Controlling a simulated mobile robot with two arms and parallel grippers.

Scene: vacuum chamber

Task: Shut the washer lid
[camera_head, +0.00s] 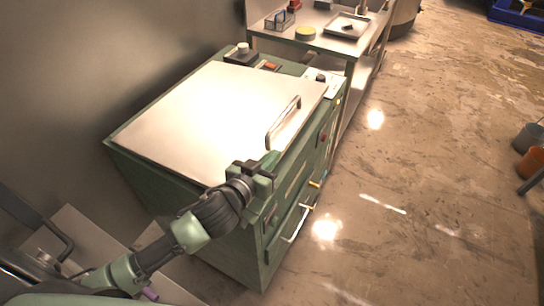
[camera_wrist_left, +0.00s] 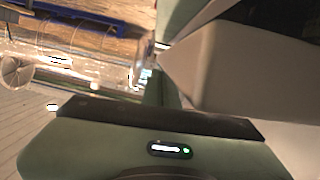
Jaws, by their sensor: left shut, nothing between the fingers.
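The washer (camera_head: 190,211) is a green box-shaped machine in the middle of the head view. Its pale metal lid (camera_head: 190,115) lies flat over the top, with a bar handle (camera_head: 283,122) near its right edge. The lid looks down; any small gap at its edge I cannot make out. My left gripper (camera_head: 271,158) is shut and empty at the lid's front right corner, close to the handle's lower end; contact is unclear. In the left wrist view a pale angular panel (camera_wrist_left: 245,65) fills the right side. My right gripper is not in view.
Buckets (camera_head: 529,160) stand at the far right. The floor right of the washer is clear. A wall is on the left.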

